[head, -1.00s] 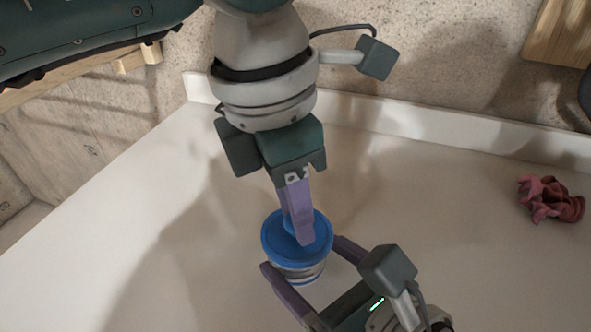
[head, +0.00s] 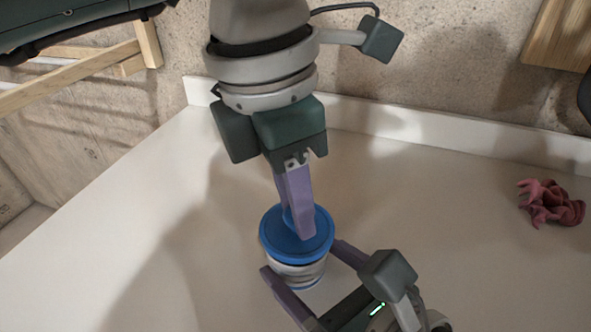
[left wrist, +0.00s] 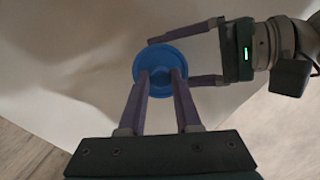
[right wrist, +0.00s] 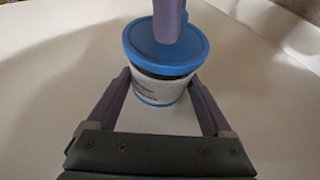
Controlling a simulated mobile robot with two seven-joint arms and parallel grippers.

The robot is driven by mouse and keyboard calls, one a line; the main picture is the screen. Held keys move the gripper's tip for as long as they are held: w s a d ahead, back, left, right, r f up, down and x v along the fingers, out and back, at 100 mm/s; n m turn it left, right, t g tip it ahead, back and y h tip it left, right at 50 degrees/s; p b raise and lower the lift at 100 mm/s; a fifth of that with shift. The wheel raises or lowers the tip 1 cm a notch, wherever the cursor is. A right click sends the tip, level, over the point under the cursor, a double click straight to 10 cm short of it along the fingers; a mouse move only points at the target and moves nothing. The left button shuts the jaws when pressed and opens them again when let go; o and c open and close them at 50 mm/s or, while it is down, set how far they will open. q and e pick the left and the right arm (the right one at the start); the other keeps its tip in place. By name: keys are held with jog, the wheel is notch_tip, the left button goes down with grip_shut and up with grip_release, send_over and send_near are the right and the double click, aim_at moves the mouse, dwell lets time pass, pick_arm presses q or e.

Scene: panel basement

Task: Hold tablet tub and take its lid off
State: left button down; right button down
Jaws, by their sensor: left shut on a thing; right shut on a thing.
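The tablet tub (head: 303,281) is a small white tub with printed sides, upright on the white table. In the right wrist view the tub (right wrist: 158,92) is between the fingers of my right gripper (right wrist: 160,82), which is shut on it. Its round blue lid (head: 272,240) is above it. My left gripper (head: 303,232) comes from above and is shut on the middle of the lid; the grip point is partly hidden by the fingers. In the right wrist view a dark band shows between the lid (right wrist: 195,48) and the tub wall, and the lid looks slightly raised.
A low white upstand (head: 450,128) runs along the back edge by the speckled wall. The table around the tub is clear.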

pick_arm(q)
jog(key=shift+r, duration=0.3)
jog(key=shift+r, duration=2)
pick_arm(e)
grip_release()
